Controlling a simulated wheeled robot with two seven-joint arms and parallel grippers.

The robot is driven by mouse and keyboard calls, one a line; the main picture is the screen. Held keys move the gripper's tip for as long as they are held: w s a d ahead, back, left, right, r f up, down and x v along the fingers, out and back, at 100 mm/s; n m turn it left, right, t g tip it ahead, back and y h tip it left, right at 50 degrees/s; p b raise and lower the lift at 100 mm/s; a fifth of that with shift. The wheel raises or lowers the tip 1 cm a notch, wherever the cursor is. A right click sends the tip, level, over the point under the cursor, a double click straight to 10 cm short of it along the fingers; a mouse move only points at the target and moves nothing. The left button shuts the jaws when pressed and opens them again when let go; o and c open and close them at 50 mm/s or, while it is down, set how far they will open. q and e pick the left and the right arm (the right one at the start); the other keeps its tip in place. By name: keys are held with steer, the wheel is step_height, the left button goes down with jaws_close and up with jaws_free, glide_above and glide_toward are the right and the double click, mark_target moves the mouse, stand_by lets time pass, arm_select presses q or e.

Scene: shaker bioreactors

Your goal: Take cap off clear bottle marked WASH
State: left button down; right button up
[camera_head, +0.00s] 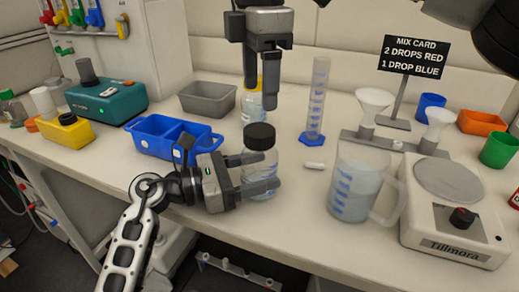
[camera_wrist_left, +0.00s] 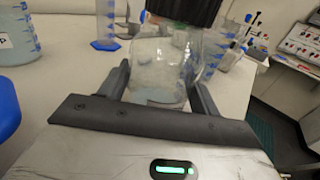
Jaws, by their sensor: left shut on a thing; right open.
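A clear bottle (camera_head: 259,165) with a black cap (camera_head: 259,136) stands upright near the front of the bench. No WASH lettering is readable on it. My left gripper (camera_head: 258,178) is shut on the bottle's body, below the cap. The left wrist view shows the clear bottle (camera_wrist_left: 160,70) between the fingers and its dark cap (camera_wrist_left: 185,10) cut off at the top. My right gripper (camera_head: 262,95) is open, pointing down behind and above the black cap. Its fingers partly hide a second clear bottle (camera_head: 251,107) with a yellow cap behind them.
A blue divided tray (camera_head: 150,143) and grey bin (camera_head: 208,99) stand left of the bottle. To the right are a graduated cylinder (camera_head: 317,100), a small white stir bar (camera_head: 314,165), a measuring jug (camera_head: 358,185) and a Tillmora device (camera_head: 455,215). The front edge is close.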

mark_target(259, 130)
steer(key=m, duration=0.3)
steer(key=shift+f+m, duration=0.2)
steer(key=shift+m, duration=0.3)
step_height(259, 130, down, 8)
steer(key=shift+r, duration=0.2)
steer(key=shift+c, duration=0.4)
